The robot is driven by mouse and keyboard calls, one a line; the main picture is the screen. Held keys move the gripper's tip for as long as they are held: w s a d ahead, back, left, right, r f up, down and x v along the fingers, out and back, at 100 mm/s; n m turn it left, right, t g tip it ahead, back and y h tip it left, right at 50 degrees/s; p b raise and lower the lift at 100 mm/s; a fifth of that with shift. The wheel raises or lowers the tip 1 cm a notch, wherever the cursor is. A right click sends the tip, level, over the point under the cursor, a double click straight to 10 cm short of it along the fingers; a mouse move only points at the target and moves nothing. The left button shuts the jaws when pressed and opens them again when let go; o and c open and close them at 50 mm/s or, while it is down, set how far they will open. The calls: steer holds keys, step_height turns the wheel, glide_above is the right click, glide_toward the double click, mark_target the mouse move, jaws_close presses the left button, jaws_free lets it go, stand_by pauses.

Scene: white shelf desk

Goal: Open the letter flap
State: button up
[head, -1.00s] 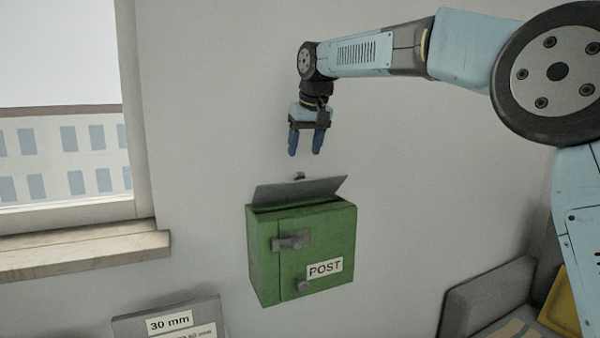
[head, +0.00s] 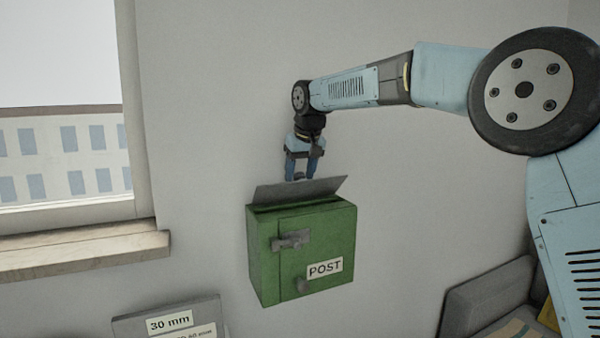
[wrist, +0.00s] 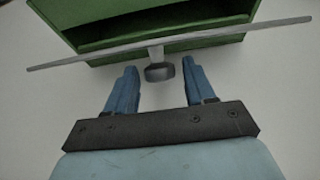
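The green post box (head: 262,262) hangs on the wall in the head view, and its top also shows in the wrist view (wrist: 200,14). Its grey letter flap (head: 300,189) is tilted up, with the dark slot showing beneath it. In the wrist view the flap (wrist: 220,34) is seen nearly edge-on, with a small grey knob (wrist: 160,72) sticking out from it toward me. My gripper (head: 300,178) is just behind and above the flap, pointing down. In the wrist view my gripper (wrist: 158,72) is open, its fingers apart on either side of the knob. I cannot see either finger touching it.
A window with a wooden sill (head: 85,255) is at the left. A grey box labelled 30 mm (head: 200,308) is below the post box. A grey seat (head: 485,290) is at the lower right. The wall around the post box is clear.

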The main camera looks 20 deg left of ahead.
jaws_close()
stand_by(0.4)
steer(key=shift+w+a+r, duration=0.3)
steer(key=shift+w+a, duration=0.35)
steer(key=shift+a, duration=0.05)
steer(key=shift+o, duration=0.6)
jaws_free()
steer(key=v, duration=1.3)
steer(key=shift+d+r, duration=0.25)
